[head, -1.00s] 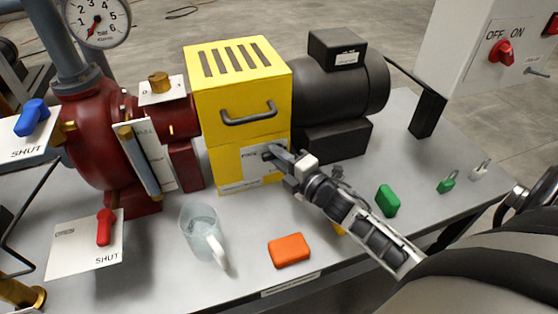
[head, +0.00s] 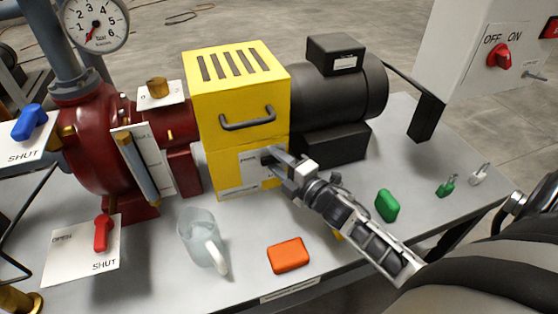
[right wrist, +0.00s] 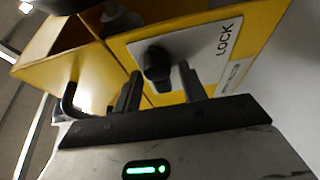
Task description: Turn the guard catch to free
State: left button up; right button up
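The yellow guard (head: 238,105) stands between the red pump and the dark motor. A white label plate (head: 255,170) is on its lower front. The guard catch (right wrist: 157,66) is a small black knob on that plate, with LOCK printed beside it in the right wrist view. My right gripper (head: 272,159) is at the catch. In the right wrist view, my right gripper's fingers (right wrist: 160,76) are apart, one on each side of the knob, with a gap visible at the right finger. Touch at the left finger is unclear. The fingers partly hide the plate in the head view. My left gripper is out of view.
A glass jug (head: 202,240), an orange block (head: 287,255) and a green block (head: 387,206) lie on the grey table (head: 330,225) near my right arm. The red pump (head: 95,150) and its valve handles stand left. The motor (head: 335,95) is behind the arm.

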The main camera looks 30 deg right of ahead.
jog(key=shift+s, duration=0.15)
jog(key=s+d, duration=0.2)
jog(key=s, duration=1.3)
jog(key=shift+s+d, duration=0.25)
pick_arm(q)
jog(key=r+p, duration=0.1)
jog(key=p, duration=0.1)
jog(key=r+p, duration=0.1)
jog(key=p, duration=0.2)
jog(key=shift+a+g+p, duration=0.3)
pick_arm(e)
jog(key=s+a+m+g, duration=0.3)
jog(key=a+m+g, duration=0.4)
jog(key=a+m, duration=1)
jog(key=shift+a+f+m+y, duration=0.25)
jog(key=shift+a+m+y, duration=0.05)
jog(key=shift+a, duration=0.2)
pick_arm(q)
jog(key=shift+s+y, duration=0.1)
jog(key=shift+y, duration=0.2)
